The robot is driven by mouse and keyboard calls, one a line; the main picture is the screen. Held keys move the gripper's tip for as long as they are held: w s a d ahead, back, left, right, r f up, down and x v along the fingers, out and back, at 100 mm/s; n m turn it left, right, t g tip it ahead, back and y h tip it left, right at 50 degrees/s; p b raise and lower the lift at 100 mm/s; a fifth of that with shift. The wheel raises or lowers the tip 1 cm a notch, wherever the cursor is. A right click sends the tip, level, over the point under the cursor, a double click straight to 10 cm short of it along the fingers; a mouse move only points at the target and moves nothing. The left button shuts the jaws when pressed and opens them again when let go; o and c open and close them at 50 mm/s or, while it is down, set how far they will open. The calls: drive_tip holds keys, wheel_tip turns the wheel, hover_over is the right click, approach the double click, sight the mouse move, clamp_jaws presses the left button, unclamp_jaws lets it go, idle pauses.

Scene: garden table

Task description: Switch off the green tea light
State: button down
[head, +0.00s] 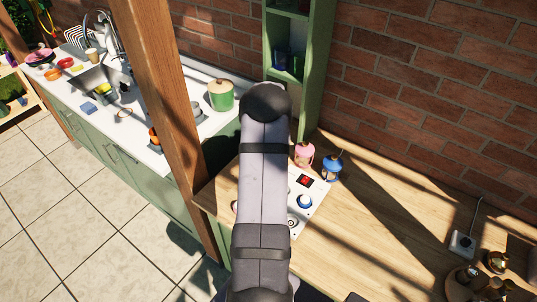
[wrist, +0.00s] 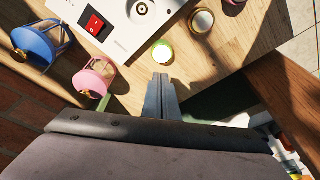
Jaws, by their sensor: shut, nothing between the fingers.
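The green tea light (wrist: 163,52) is a small round cup with a yellow-green rim and a pale top, standing on the wooden table (wrist: 235,55). I cannot tell whether it is lit. In the wrist view my gripper (wrist: 161,79) is shut and empty. Its fingertips show just below the green tea light in the picture; I cannot tell whether they touch it. In the head view my own arm hides the gripper and the green tea light.
A second, pale tea light (wrist: 202,21) stands close by. A white panel (wrist: 137,32) with a red switch (wrist: 94,23) lies beside it. A pink lantern (wrist: 97,78) and a blue lantern (wrist: 42,42) stand to the left. A wooden post (head: 163,110) rises left of my arm.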

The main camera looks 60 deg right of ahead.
drive_tip(key=shift+a+f, duration=0.1)
drive_tip(key=shift+f, duration=0.05)
drive_tip(key=shift+f+b, duration=1.75)
drive_tip(key=shift+f, duration=0.9)
drive_tip(key=shift+f+b, duration=0.65)
drive_tip(key=shift+f, duration=0.15)
idle(0.5)
drive_tip(key=shift+r, duration=0.15)
wheel_tip(320, 180, up, 8)
drive_tip(key=p, duration=0.5)
idle(0.7)
